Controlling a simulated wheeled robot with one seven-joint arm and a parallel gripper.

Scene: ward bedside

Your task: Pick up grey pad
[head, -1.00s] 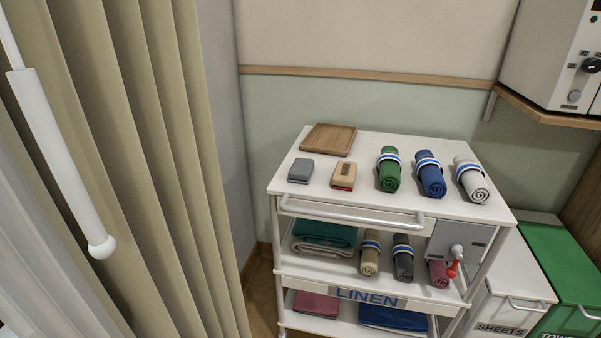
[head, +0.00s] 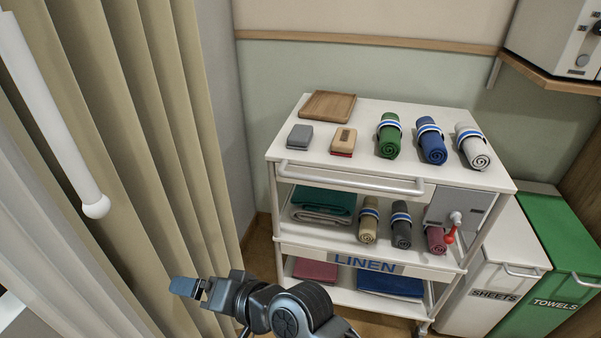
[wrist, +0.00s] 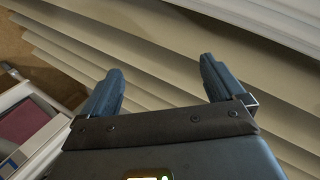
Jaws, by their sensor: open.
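The grey pad (head: 300,135) is a small grey block lying flat on the left front part of the linen cart's top shelf, with nothing on it. My gripper (head: 187,288) is low in front of the curtain, left of the cart and well apart from the pad. In the wrist view my gripper (wrist: 160,85) shows two separated fingers with nothing between them. The curtain folds lie behind the fingers. The pad does not show in the wrist view.
A tan and red block (head: 343,141) lies right of the pad, and a wooden tray (head: 327,106) behind it. A rail (head: 350,178) runs along the cart's front. The curtain (head: 130,150) hangs at left.

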